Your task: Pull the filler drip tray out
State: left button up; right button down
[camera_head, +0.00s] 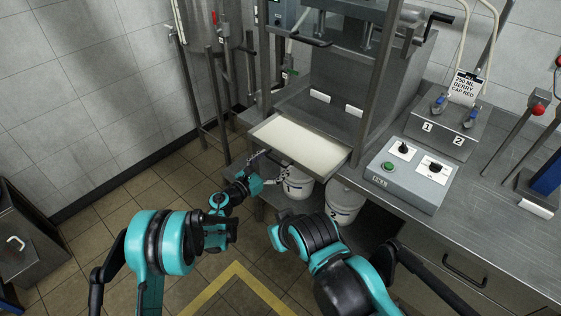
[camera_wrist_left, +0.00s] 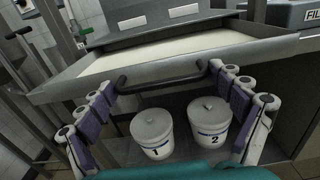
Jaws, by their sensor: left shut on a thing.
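The filler drip tray (camera_head: 298,142) is a shallow steel tray with a pale inner surface, projecting from the front of the filler above the bench edge. In the left wrist view its front wall (camera_wrist_left: 215,57) spans the picture and carries a dark bar handle (camera_wrist_left: 160,83). My left gripper (camera_head: 270,172) is at the tray's front, its fingers at the two ends of the handle, shut on it; the fingers also show in the left wrist view (camera_wrist_left: 163,82). My right arm shows at the lower middle, but its gripper is not visible.
Two white lidded buckets, 1 (camera_wrist_left: 152,133) and 2 (camera_wrist_left: 210,122), stand on a shelf below the tray. A grey control box (camera_head: 412,173) sits right of the tray. Steel posts (camera_head: 376,85) rise beside it. Tiled floor (camera_head: 110,215) is open at left.

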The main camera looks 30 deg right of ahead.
pick_arm(q)
jog(key=shift+s+a, duration=0.2)
jog(key=shift+a, duration=0.5)
jog(key=o, duration=1.4)
jog(key=shift+c, duration=0.2)
jog(key=v, duration=1.2)
